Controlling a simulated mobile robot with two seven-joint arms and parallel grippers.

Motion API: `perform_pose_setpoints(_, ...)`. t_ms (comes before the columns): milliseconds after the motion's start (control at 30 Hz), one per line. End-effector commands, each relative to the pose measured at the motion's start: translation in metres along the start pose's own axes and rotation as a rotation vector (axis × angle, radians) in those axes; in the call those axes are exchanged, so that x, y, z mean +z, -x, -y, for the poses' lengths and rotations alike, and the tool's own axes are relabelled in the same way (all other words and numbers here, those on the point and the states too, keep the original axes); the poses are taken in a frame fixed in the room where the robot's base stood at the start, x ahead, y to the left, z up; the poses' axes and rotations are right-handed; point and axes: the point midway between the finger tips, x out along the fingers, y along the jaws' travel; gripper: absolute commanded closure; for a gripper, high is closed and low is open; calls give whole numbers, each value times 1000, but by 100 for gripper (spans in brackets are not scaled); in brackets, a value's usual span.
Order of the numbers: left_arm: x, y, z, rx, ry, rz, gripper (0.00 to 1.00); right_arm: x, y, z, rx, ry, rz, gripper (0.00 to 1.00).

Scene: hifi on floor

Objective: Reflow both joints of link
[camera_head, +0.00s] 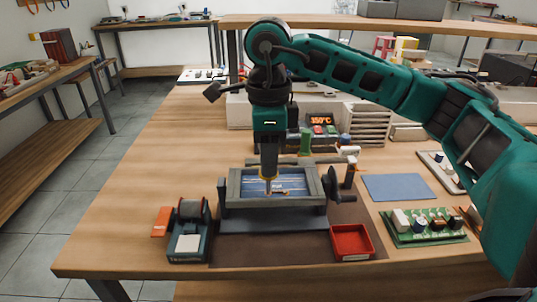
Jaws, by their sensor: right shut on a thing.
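A blue board (290,181) sits in a grey frame-like holder (232,203) near the table's front, with a dark knob (333,184) at its right side. My right gripper (269,147) comes down above the board, shut on a dark, upright soldering iron (269,163). The iron's yellowish lower end is over the middle of the board. Small orange or brown details show on the board by the tip. The link and its two joints are too small to make out, and I cannot tell whether the tip touches. My left gripper is not in view.
A station display (320,121) reads 350°C behind the holder. A spool stand (188,243) is at front left, a red tray (352,241) at front right. A blue mat (397,187) and a green circuit board (424,228) lie right. The table's left side is clear.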

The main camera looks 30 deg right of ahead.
Motion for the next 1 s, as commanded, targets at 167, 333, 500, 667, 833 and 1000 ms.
perform_pose_setpoints(167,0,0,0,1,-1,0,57,0,-3,-1,5,1,-5,96)
perform_pose_setpoints(333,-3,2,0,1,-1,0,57,0,3,-1,5,1,-5,96)
perform_pose_setpoints(500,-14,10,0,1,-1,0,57,0,21,0,3,1,-1,96)
perform_pose_setpoints(667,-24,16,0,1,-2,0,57,0,38,0,2,1,-2,96)
perform_pose_setpoints(833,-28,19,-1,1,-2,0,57,0,46,0,2,1,-1,96)
perform_pose_setpoints(1000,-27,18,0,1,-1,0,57,0,45,0,1,0,0,96)
